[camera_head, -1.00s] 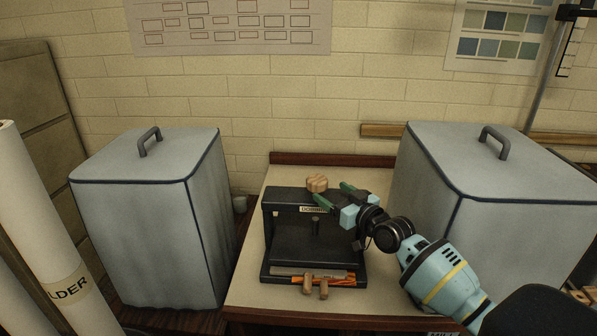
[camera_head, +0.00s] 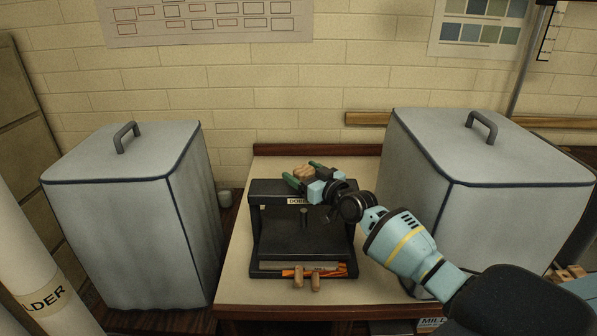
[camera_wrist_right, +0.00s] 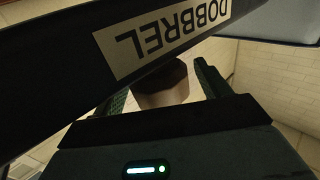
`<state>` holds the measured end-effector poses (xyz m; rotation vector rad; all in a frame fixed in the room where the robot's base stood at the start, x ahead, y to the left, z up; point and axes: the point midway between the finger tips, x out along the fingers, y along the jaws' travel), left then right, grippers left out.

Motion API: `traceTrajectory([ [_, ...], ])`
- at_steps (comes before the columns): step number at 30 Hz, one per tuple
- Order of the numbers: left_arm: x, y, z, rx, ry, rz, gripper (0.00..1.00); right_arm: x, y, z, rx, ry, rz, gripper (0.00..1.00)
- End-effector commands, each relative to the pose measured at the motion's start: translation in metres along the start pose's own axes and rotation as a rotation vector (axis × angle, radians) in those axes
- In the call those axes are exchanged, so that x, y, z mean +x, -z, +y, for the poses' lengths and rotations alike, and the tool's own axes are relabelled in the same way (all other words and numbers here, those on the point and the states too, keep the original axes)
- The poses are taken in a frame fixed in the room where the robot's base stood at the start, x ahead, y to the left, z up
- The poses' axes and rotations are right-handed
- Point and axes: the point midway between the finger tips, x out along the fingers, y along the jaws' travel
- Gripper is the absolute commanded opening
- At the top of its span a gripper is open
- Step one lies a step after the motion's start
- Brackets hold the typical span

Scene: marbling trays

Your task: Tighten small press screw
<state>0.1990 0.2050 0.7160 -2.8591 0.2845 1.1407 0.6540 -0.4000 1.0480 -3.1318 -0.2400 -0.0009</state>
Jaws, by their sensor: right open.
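The small press (camera_head: 268,189) is a black frame on the table, with a label on its top bar and a screw shaft below. Its round wooden screw knob (camera_head: 305,171) sits above the bar. My right gripper (camera_head: 303,174) is open at the knob, with one green finger on each side of it. In the right wrist view the knob (camera_wrist_right: 166,86) is between the two fingers, partly hidden by the gripper body; I cannot tell whether they touch it. The bar's label (camera_wrist_right: 165,38) reads DOBBREL upside down there. My left gripper is not in view.
Two large grey covered boxes with handles stand at the left (camera_head: 130,220) and right (camera_head: 480,210) of the table (camera_head: 235,265). A white roll (camera_head: 35,270) leans at the far left.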

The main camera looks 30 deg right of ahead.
Motion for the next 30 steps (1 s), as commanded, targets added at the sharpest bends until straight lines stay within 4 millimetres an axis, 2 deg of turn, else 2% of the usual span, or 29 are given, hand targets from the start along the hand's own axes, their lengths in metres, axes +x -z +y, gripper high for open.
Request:
traceTrajectory([
  [6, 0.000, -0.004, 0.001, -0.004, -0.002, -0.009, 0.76, 0.013, -0.002, 0.000, 0.000, 0.000, -0.002, 0.76],
  [16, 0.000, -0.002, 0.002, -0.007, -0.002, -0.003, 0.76, 0.015, 0.000, 0.000, 0.000, 0.000, 0.000, 0.76],
  [26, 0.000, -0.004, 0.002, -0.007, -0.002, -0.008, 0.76, 0.015, 0.000, 0.000, 0.000, 0.000, 0.000, 0.34],
  [27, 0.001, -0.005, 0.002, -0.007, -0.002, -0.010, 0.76, 0.015, 0.000, 0.000, 0.000, 0.000, 0.000, 0.31],
  [30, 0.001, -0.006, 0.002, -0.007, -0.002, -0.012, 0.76, 0.015, 0.000, -0.001, 0.000, -0.001, 0.000, 0.31],
])
